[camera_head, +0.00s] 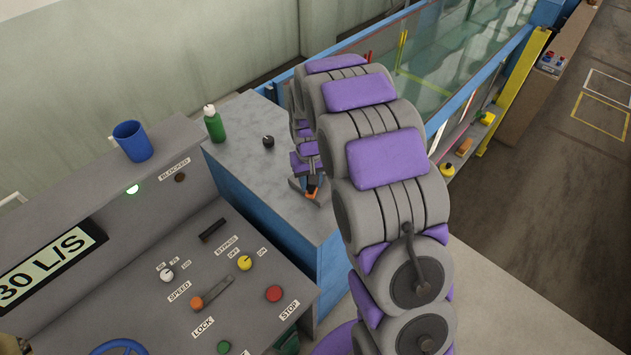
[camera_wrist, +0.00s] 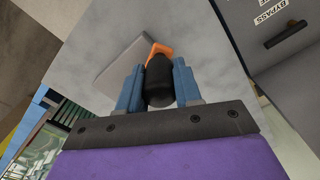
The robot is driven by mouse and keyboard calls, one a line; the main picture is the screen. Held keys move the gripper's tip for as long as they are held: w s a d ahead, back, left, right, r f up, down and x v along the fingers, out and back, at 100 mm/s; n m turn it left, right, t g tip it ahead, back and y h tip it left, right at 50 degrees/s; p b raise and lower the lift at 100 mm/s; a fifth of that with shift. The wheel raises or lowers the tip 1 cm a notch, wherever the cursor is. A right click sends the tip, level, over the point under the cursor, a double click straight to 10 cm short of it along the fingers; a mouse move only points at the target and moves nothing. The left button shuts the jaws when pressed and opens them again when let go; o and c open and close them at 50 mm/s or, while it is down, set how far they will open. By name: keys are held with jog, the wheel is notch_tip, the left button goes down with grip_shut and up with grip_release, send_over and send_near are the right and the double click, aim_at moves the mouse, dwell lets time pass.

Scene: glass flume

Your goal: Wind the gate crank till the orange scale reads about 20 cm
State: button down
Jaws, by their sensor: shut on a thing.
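My gripper (camera_wrist: 158,88) is shut on a black rounded grip (camera_wrist: 159,78), with one blue-grey finger on each side. An orange part (camera_wrist: 160,49) shows just beyond the grip; I cannot tell whether the two are the gate crank. In the head view, my gripper (camera_head: 312,183) is low over the near right edge of the grey bench top. An orange part (camera_head: 312,191) shows at its tip; my arm hides most of that spot. I cannot make out an orange scale or its reading in either view.
A green bottle (camera_head: 214,124) and a black knob (camera_head: 268,141) stand on the bench top (camera_head: 240,150). A blue cup (camera_head: 132,141) sits on the console ledge. The console (camera_head: 150,245) has a "30 L/S" display (camera_head: 45,267), an orange lever (camera_head: 212,292) and a red stop button (camera_head: 274,293). The glass flume (camera_head: 445,60) lies behind.

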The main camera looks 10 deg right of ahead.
jog(key=shift+w+a+m, duration=0.4)
jog(key=shift+a+m, duration=0.2)
jog(key=shift+m, duration=0.4)
jog(key=shift+w+a+r+m, duration=0.1)
jog(key=shift+w+a+m, duration=0.4)
jog(key=shift+w+m, duration=0.35)
jog(key=shift+w+a+f+m, duration=0.1)
jog(key=shift+w+a+m, duration=0.5)
jog(key=shift+m, duration=0.5)
jog(key=shift+w+a+r+m, duration=0.1)
jog(key=shift+w+a+m, duration=0.25)
jog(key=shift+w+m, duration=0.55)
jog(key=c, duration=0.8)
grip_release()
jog(key=shift+a, duration=0.1)
